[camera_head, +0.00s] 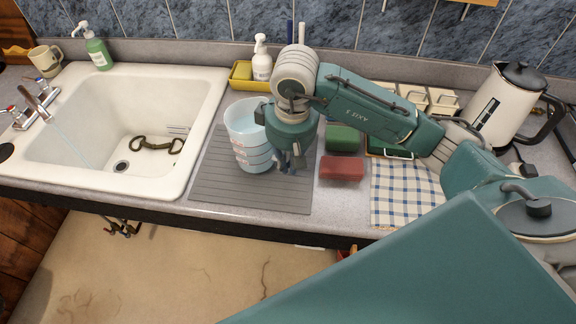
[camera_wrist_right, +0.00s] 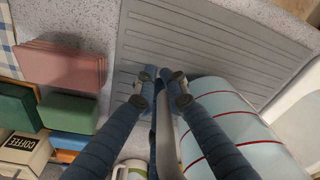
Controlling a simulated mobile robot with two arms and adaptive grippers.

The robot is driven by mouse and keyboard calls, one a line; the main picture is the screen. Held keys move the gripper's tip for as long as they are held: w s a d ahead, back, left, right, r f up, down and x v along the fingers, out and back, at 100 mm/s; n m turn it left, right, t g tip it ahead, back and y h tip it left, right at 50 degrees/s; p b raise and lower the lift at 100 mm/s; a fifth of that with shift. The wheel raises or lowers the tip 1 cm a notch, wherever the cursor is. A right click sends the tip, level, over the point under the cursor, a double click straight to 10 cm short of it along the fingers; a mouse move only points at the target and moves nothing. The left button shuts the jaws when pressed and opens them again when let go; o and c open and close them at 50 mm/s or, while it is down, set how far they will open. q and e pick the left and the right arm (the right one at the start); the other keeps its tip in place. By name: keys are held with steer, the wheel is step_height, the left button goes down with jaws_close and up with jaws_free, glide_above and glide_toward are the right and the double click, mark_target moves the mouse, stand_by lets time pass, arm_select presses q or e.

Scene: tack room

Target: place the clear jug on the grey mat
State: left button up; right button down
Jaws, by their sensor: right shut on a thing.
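The clear jug (camera_head: 247,138), pale blue-tinted with red markings, is upright over the left-middle part of the grey ribbed mat (camera_head: 215,187). I cannot tell whether its base touches the mat. My right gripper (camera_head: 286,170) is at the jug's right side, pointing down. In the right wrist view, the fingers (camera_wrist_right: 164,92) are shut on the jug's grey handle (camera_wrist_right: 165,140), with the jug body (camera_wrist_right: 235,125) to the right and bare mat (camera_wrist_right: 205,45) beyond. My arm hides part of the jug's rim and handle in the head view. My left gripper is out of view.
The white sink (camera_head: 205,100) is left of the mat. A red block (camera_head: 342,168), a green block (camera_head: 342,138) and a checked cloth (camera_head: 400,195) lie to the right. A yellow caddy (camera_head: 241,75) with a white pump bottle (camera_head: 262,60) stands behind. A kettle (camera_head: 502,105) is far right.

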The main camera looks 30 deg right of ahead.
mark_target(261, 142)
steer(key=shift+f, duration=0.95)
steer(key=c, duration=1.8)
jaws_free()
steer(key=shift+o, duration=0.2)
steer(key=shift+r, duration=0.45)
steer(key=r+b, duration=0.1)
steer(key=r, duration=0.5)
steer(key=s+r+b, duration=0.1)
steer(key=r, duration=0.2)
steer(key=shift+r+b, duration=0.2)
steer(key=shift+b, duration=0.1)
steer(key=shift+s+r, duration=0.15)
steer(key=shift+r, duration=0.65)
